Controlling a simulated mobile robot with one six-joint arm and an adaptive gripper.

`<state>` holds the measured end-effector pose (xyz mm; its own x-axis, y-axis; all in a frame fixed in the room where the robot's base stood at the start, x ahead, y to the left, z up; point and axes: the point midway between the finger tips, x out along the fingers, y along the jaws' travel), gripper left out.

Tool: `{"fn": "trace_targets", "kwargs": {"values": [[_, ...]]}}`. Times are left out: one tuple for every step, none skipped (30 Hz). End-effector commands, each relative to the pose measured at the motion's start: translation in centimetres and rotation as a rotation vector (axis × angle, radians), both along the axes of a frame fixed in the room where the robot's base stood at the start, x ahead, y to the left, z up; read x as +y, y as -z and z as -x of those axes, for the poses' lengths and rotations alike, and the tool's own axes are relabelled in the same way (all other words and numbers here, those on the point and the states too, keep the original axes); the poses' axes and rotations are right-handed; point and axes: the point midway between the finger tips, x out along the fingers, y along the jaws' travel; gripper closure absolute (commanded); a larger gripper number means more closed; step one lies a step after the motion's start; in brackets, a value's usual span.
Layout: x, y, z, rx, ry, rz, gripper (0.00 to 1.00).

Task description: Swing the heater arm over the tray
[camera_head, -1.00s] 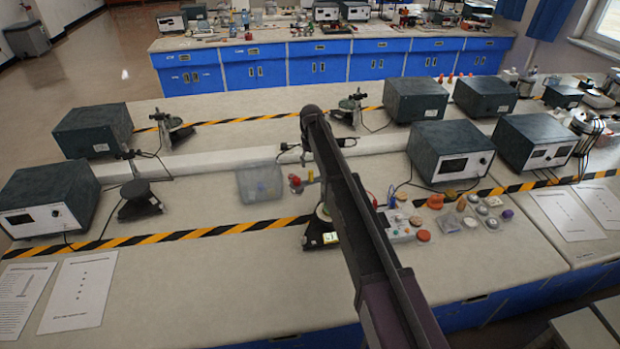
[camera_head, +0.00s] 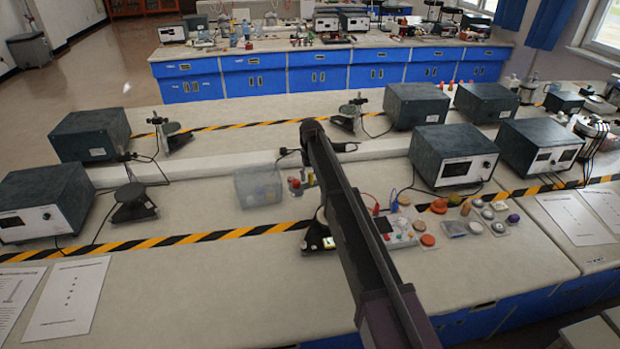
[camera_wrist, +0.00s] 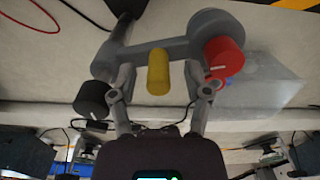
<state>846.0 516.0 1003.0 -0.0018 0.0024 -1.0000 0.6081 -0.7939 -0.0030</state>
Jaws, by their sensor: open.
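A grey bar-shaped arm (camera_wrist: 180,45), which looks like the heater arm, crosses the wrist view. It carries a red cap (camera_wrist: 223,56) at its right end and a yellow peg (camera_wrist: 157,72) near its middle. A black knob (camera_wrist: 92,98) is at lower left. My gripper (camera_wrist: 160,85) is open, with one finger on each side of the yellow peg; I cannot tell whether they touch anything. In the head view my own arm hides the gripper and most of this device; a small red part (camera_head: 294,183) shows. A clear plastic box (camera_head: 258,187), possibly the tray, stands to its left.
A dark-based stand (camera_head: 318,236) is partly behind my arm. A control box with knobs and leads (camera_head: 400,230) and small coloured parts (camera_head: 440,206) lie to the right. Large dark instruments (camera_head: 454,157) stand around. The front left bench top is mostly clear.

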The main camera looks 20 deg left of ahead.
Motion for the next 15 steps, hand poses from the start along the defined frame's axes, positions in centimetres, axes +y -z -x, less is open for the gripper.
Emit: {"fn": "trace_targets", "kwargs": {"values": [[-0.01, 0.01, -0.01, 0.000, 0.000, 0.000, 0.38], [0.00, 0.00, 0.00, 0.000, 0.000, 0.000, 0.38], [0.00, -0.01, 0.00, 0.000, 0.000, 0.000, 0.38], [-0.01, -0.01, 0.00, 0.000, 0.000, 0.000, 0.38], [-0.01, -0.01, -0.01, 0.000, 0.000, 0.000, 0.38], [-0.01, -0.02, -0.01, 0.000, 0.000, 0.000, 0.38], [-0.02, -0.02, -0.01, 0.000, 0.000, 0.000, 0.38], [-0.02, -0.01, -0.01, 0.000, 0.000, 0.000, 0.47], [-0.02, -0.01, -0.01, 0.000, 0.000, 0.000, 0.58], [-0.02, -0.01, -0.01, 0.000, 0.000, 0.000, 0.67], [-0.02, -0.01, -0.01, 0.000, 0.000, 0.000, 0.76], [-0.02, -0.01, -0.01, 0.000, 0.000, 0.000, 0.88], [-0.02, -0.01, -0.01, 0.000, 0.000, 0.000, 0.97], [-0.02, -0.01, 0.00, 0.000, 0.000, 0.000, 1.00], [-0.01, -0.01, 0.00, 0.000, 0.000, 0.000, 1.00]]}}
